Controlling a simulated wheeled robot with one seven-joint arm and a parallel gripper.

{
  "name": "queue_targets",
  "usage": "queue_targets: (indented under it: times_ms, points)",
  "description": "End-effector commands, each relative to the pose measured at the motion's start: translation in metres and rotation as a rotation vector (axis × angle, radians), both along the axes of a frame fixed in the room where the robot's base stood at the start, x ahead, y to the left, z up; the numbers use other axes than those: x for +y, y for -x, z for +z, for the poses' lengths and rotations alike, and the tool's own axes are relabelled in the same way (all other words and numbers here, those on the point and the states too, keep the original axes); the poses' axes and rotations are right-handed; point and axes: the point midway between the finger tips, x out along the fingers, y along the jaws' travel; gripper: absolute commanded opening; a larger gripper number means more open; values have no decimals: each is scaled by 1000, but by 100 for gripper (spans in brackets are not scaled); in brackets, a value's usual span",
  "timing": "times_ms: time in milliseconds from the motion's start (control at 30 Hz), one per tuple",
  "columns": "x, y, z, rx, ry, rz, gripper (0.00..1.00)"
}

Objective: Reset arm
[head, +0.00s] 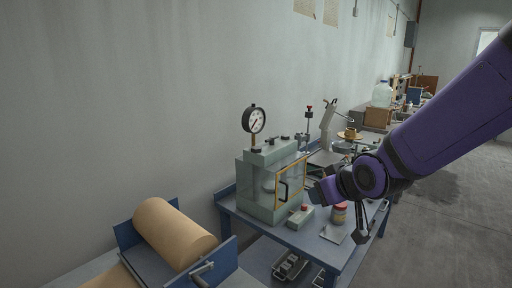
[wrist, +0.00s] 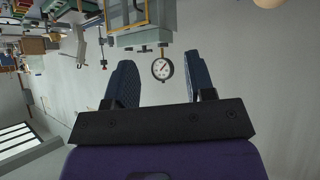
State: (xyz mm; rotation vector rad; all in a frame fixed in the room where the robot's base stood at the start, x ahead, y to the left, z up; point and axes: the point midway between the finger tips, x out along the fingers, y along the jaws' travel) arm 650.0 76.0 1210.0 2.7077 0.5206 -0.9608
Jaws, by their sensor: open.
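My purple arm comes in from the right in the head view. My gripper (head: 338,212) is over the right part of the blue bench (head: 336,258), just right of a grey-green box with a glass door (head: 262,200). In the wrist view my gripper (wrist: 162,85) shows two dark blue fingers spread apart with nothing between them. The wrist picture is upside down. A round dial gauge (wrist: 162,69) shows beyond the fingers, apart from them. In the head view the gauge (head: 254,120) stands on top of the box.
A brown paper roll (head: 174,232) lies in a blue holder at the lower left. A small jar with a red lid (head: 339,213) and a small grey block (head: 300,216) stand close to my gripper. More equipment lines the wall behind. Open floor (head: 440,230) is at the right.

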Motion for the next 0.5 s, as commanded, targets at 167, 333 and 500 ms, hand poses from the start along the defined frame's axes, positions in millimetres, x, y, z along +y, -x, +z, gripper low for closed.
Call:
queue_targets:
  times_ms: [167, 333, 500]
  points:
    - [-44, 31, 36, 75, 23, -104, 50]
    - [-80, 72, 62, 163, 33, -199, 50]
    - [-111, 121, 84, 253, 27, -291, 50]
